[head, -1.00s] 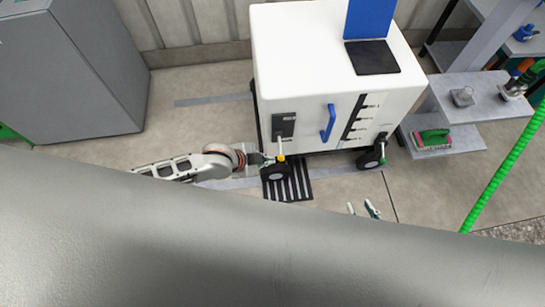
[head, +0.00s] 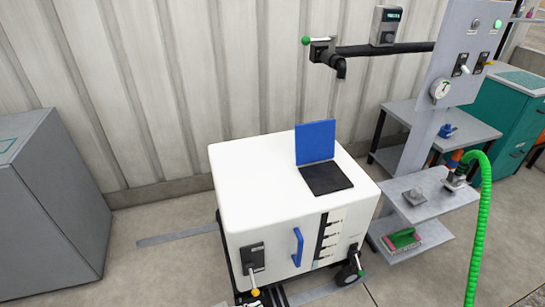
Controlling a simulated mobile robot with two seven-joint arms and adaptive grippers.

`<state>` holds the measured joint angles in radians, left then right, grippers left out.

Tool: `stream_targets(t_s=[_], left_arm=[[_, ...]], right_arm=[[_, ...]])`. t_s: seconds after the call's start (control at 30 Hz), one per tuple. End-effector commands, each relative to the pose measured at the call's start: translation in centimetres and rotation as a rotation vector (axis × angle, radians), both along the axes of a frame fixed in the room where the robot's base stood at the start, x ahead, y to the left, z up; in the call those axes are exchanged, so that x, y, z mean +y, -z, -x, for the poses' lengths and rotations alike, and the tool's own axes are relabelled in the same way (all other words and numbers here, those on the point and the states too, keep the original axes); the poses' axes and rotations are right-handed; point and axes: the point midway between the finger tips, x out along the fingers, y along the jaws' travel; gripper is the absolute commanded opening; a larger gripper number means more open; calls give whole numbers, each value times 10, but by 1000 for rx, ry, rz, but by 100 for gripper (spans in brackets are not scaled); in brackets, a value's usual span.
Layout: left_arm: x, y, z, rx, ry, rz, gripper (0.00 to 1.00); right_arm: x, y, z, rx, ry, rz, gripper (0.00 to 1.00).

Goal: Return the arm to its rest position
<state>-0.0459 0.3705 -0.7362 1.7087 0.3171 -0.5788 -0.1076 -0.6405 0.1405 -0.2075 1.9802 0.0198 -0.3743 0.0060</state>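A tiny pale sliver shows at the bottom edge, left of the cart's yellow-knobbed lever (head: 255,292), and is too small to identify. The white cart (head: 250,185) stands at the middle with a blue handle (head: 298,247) on its front. A blue panel (head: 315,142) stands upright behind a black pad (head: 326,179) on its top.
A grey cabinet (head: 45,205) stands at the left. A black boom (head: 385,49) reaches out above.

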Motion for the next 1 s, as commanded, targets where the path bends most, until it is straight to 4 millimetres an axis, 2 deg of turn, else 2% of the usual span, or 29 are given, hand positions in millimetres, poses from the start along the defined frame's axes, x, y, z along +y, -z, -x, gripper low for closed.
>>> stream_targets(t_s=[0.03, 0.17, 0.4, 0.53, 0.7, 1.0], left_arm=[[3, -7, 10, 9, -58, 44, 0], [28, -19, 27, 16, -217, 127, 0], [106, -28, 66, 19, -482, 170, 0], [136, -29, 82, 16, -558, 161, 0], [148, -30, 89, 14, -588, 157, 0], [147, -30, 88, 14, -585, 156, 0]], right_arm=[[0, -2, 0, 0, 0, -2, 28], [2, -3, 1, 1, 0, -5, 28], [3, -4, 4, 6, -1, -9, 28], [3, -3, 5, 11, -1, -9, 28], [3, -1, 7, 16, -1, -9, 28], [3, -1, 7, 16, 0, -10, 28]])
